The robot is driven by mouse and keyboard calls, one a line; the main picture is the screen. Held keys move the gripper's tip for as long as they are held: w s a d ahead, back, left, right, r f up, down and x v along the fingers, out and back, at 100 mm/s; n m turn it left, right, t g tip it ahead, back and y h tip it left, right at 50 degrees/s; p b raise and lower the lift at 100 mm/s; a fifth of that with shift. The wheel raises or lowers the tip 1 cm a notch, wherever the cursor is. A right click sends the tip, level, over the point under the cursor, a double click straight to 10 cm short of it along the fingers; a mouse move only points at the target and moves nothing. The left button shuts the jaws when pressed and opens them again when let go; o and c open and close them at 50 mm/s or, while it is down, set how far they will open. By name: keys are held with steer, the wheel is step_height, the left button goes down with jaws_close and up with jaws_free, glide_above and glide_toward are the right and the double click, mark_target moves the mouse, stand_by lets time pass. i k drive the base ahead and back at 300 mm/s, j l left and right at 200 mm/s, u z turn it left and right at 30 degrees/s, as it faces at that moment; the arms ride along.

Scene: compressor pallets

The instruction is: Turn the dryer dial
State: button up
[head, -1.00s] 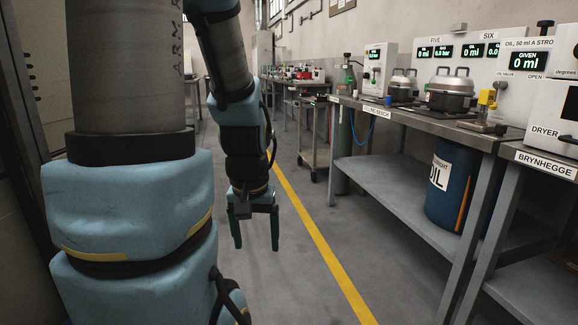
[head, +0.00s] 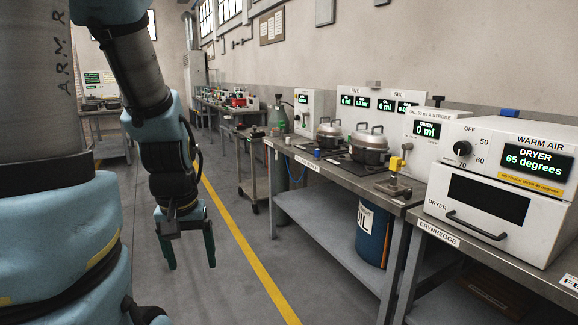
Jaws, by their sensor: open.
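The dryer (head: 500,190) is a white box on the bench at the right, with a dark window, a front handle and a green display reading "DRYER 65 degrees". Its dial (head: 462,148) is a small black round knob at the upper left of the front, with OFF, 50, 60 and 70 marked around it. My gripper (head: 188,252) hangs fingers down over the aisle floor at the left, open and empty, far from the dial.
The dryer's bench (head: 480,257) has a metal top. The filling bench (head: 335,182) to its left holds two lidded pots (head: 369,146), a yellow-topped device (head: 395,178) and display panels. A trolley (head: 255,177) stands farther back. The aisle floor with the yellow line (head: 240,245) is clear.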

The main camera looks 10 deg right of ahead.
mark_target(462, 148)
steer(key=z, duration=1.75)
